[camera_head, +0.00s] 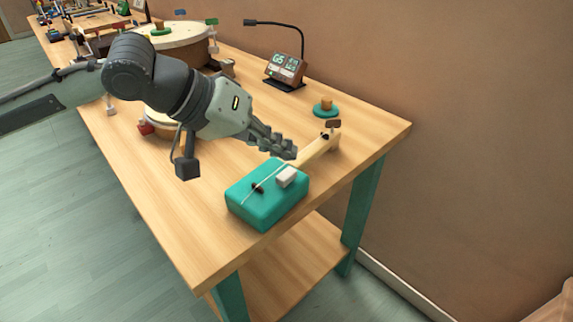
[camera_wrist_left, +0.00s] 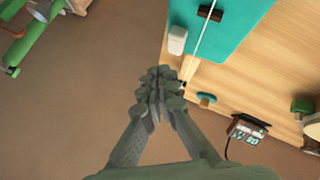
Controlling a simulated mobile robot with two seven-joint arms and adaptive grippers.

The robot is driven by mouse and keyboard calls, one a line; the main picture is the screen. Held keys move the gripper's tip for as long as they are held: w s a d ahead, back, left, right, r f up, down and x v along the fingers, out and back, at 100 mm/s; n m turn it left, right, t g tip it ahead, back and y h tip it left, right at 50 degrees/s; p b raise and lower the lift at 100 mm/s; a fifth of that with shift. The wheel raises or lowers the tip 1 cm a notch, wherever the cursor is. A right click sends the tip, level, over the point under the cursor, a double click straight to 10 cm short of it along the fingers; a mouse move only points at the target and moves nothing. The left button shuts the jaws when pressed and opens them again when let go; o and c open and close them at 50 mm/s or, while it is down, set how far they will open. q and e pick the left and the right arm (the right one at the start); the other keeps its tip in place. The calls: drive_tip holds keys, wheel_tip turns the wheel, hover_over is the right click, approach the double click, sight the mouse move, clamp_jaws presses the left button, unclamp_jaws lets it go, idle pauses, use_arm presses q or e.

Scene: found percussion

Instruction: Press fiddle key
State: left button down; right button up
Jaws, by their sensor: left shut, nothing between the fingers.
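The fiddle is a teal box (camera_head: 262,208) with a pale wooden neck (camera_head: 318,150), a string and a small dark bridge, lying near the table's front end. A white key (camera_head: 286,176) sits on top of the box. My left gripper (camera_head: 291,152) is shut and empty, above the neck where it meets the box, just behind the key. In the left wrist view the teal box (camera_wrist_left: 230,35) and white key (camera_wrist_left: 177,40) lie beyond my closed fingertips (camera_wrist_left: 160,78), with a gap in the picture. The gripper hides part of the neck. My right gripper is not in view.
The wooden table (camera_head: 200,235) has bare room left of the box. A small device with a screen (camera_head: 285,68) and a lamp stands at the back. A teal disc with a wooden knob (camera_head: 326,107) sits near the wall. Drums stand farther along.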

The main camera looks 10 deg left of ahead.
sight(281, 175)
use_arm(q)
drive_tip(key=shift+r+p, duration=0.4)
drive_tip(key=shift+r, duration=1.4)
idle(1.4)
